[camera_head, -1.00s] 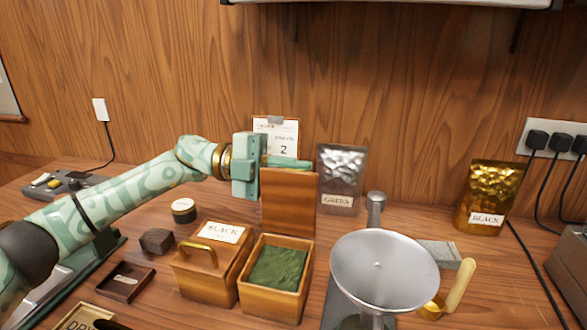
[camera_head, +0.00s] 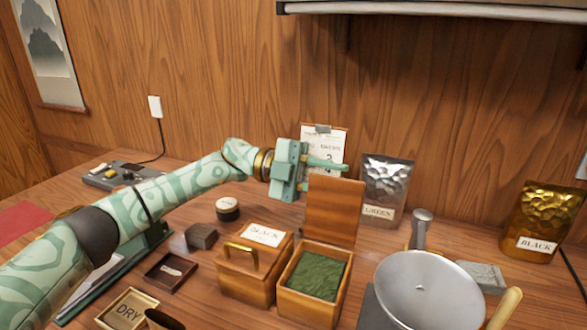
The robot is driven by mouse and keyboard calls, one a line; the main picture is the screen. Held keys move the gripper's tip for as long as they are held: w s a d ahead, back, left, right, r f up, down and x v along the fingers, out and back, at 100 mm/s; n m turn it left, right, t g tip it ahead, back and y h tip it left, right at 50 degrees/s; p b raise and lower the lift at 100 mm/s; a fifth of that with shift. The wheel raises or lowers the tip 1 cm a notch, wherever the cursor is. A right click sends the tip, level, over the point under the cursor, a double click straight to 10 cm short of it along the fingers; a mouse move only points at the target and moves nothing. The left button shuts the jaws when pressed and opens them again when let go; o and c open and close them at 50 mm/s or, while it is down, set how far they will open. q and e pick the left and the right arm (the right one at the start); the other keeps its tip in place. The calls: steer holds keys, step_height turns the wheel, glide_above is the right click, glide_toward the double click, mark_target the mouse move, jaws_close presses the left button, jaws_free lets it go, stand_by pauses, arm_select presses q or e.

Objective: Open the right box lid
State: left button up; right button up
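The right box (camera_head: 306,304) is a wooden box filled with green tea leaves (camera_head: 318,275). Its lid (camera_head: 332,210) stands upright at the back edge of the box, with its bare wooden face toward me. My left gripper (camera_head: 322,164) is at the top edge of the lid, with one green finger showing above and behind it. My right gripper is not in view.
A metal pan (camera_head: 428,290) stands to the right of the boxes. A silver GREEN bag (camera_head: 386,185) and a calendar stand (camera_head: 325,143) are behind the lid. A gold BLACK bag (camera_head: 541,220) is at far right. A dark tray (camera_head: 171,271), tea block (camera_head: 201,236) and round tin (camera_head: 228,208) lie left.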

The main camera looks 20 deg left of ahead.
arm_select(q)
steer(key=a+b, duration=0.1)
steer(key=a, duration=1.3)
steer(key=shift+a, duration=0.25)
